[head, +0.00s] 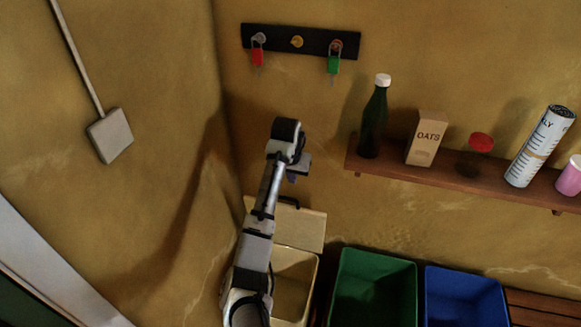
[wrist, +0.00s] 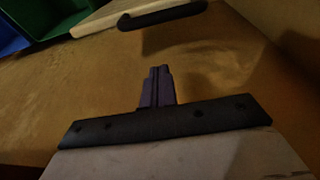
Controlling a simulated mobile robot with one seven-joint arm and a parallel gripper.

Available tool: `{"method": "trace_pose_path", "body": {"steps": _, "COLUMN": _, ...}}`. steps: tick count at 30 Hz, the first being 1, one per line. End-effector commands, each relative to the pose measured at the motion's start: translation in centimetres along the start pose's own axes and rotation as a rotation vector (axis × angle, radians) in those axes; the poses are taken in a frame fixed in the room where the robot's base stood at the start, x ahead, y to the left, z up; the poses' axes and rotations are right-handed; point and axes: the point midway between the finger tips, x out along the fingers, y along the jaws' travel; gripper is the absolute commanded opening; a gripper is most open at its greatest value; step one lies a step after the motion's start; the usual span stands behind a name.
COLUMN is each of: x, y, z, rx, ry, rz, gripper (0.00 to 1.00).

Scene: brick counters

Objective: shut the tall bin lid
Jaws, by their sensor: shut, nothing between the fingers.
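The tall cream bin (head: 312,288) stands below the wall in the head view, partly hidden by my arm. Its lid (head: 313,232) is raised at the back, and the bin's inside shows. A dark handle (head: 288,201) is on the lid's upper edge. In the wrist view the lid (wrist: 95,20) is at the top, with its black handle (wrist: 162,14). My gripper (head: 292,178) is above the lid's upper edge in the head view. Its fingers (wrist: 157,84) are together and empty, apart from the handle in the wrist view.
A green bin (head: 408,290) and a blue bin (head: 498,295) stand open to the right. A wall shelf (head: 460,184) above them holds a bottle, an oats box and other items.

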Motion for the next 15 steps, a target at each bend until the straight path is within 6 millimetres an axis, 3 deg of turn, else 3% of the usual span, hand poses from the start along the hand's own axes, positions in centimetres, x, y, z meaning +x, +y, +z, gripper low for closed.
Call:
{"method": "trace_pose_path", "body": {"steps": 4, "x": 3.0, "y": -0.1, "z": 0.1, "rx": -0.001, "ry": -0.004, "rz": -0.001, "gripper": 0.0}}
{"method": "trace_pose_path", "body": {"steps": 10, "x": 1.8, "y": -0.1, "z": 2.7, "rx": -0.002, "ry": 0.0, "rz": 0.0, "gripper": 0.0}}
{"method": "trace_pose_path", "body": {"steps": 15, "x": 1.6, "y": 0.0, "z": 3.7, "rx": 0.0, "ry": 0.0, "rz": 0.0, "gripper": 0.0}}
